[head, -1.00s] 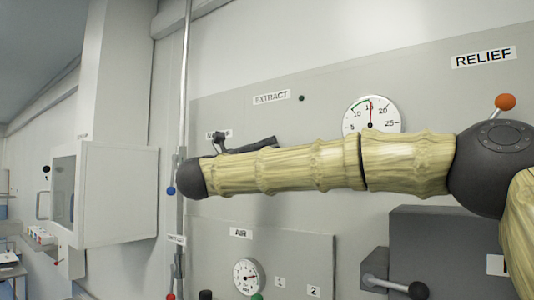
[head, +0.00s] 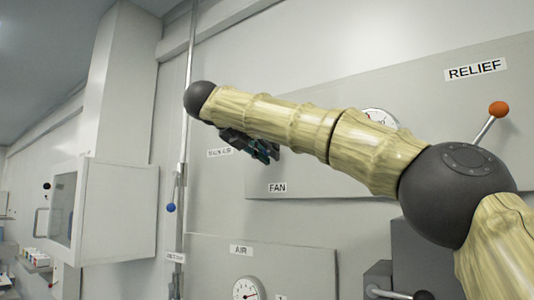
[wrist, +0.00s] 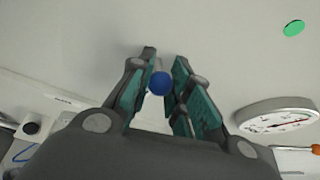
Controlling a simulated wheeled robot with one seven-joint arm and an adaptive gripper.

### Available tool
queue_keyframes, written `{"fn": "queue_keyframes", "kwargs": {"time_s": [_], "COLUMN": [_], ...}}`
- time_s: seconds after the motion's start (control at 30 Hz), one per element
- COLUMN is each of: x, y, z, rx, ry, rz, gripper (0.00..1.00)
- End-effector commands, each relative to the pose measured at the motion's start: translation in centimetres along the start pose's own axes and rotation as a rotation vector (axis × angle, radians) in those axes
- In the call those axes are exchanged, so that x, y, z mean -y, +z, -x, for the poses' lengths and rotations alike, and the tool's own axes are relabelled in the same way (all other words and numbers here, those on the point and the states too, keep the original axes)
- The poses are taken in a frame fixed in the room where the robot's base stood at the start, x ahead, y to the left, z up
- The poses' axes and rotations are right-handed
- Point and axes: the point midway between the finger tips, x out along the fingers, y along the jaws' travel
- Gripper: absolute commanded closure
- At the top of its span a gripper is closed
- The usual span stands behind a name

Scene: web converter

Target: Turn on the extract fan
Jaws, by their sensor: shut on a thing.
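My gripper (head: 264,152) is at the wall panel (head: 318,182), just above the FAN label (head: 277,188). In the wrist view my gripper (wrist: 160,72) has its teal-padded fingers closed around a blue round knob (wrist: 160,84). The knob's mounting is hidden by the fingers. A bright green disc (wrist: 294,28) on the panel shows at the upper right of the wrist view. The EXTRACT label is not visible in the head view, where my arm crosses the panel.
A round gauge (wrist: 276,118) is to the right of my gripper. The RELIEF label (head: 475,69) and an orange-knobbed lever (head: 498,109) are at the right. A white cabinet (head: 120,212) and a vertical pipe (head: 180,160) with a blue knob (head: 170,207) stand left.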

Motion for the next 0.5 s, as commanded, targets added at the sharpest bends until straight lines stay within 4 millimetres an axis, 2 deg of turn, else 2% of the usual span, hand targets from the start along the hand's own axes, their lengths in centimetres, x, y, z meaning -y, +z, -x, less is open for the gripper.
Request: {"fn": "queue_keyframes", "kwargs": {"time_s": [0.5], "x": [0.22], "y": [0.64], "z": [-0.06], "rx": [-0.111], "ry": [0.028], "rz": [0.012], "gripper": [1.00]}}
